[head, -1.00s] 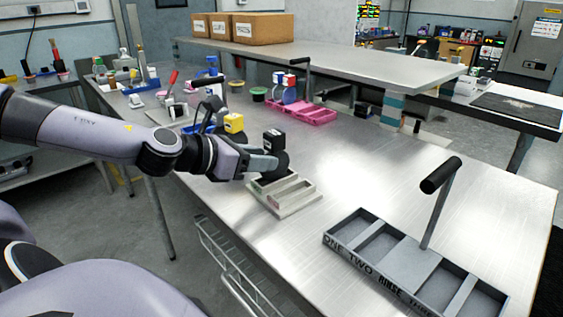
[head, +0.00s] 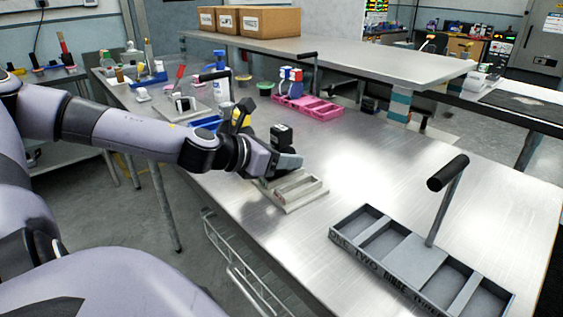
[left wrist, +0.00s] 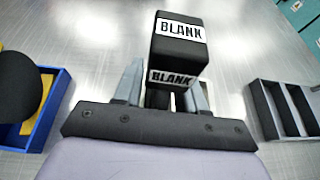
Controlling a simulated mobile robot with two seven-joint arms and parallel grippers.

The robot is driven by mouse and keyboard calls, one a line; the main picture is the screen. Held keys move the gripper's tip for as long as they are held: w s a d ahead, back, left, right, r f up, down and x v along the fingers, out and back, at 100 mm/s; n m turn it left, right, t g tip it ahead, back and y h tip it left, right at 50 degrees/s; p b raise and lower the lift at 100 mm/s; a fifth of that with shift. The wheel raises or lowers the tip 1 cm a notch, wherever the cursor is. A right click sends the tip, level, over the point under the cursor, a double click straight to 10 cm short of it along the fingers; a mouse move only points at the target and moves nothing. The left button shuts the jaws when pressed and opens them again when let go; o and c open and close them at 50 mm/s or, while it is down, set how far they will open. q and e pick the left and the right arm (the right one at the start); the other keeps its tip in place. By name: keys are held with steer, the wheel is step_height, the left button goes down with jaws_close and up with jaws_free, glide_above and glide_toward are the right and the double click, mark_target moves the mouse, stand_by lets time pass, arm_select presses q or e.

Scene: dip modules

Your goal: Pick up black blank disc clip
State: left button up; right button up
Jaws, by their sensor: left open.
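The black blank disc clip (head: 281,135) is a black block with white BLANK labels. In the left wrist view it (left wrist: 179,42) stands straight ahead, its lower part between the two fingers. My left gripper (head: 284,160) is at the clip, beside a pale slotted holder (head: 300,195). In the left wrist view the gripper (left wrist: 164,85) is open, with one grey finger on each side of the clip's lower part. The clip's bottom is hidden by the gripper body. I cannot tell whether the fingers touch it. My right gripper is not in view.
A grey compartment tray (head: 408,262) with an upright handle stands at the front right. A pink tray (head: 310,106) with bottles is behind. A blue tray (head: 205,122) and a yellow-and-black clip (head: 240,117) are left of the gripper. The middle of the metal table (head: 390,160) is clear.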

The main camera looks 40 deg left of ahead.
arm_select(q)
steer(key=shift+w+f, duration=0.25)
steer(key=shift+w, duration=0.2)
steer(key=shift+c, duration=0.3)
steer(key=shift+d, duration=0.1)
jaws_close()
steer(key=shift+r, duration=0.15)
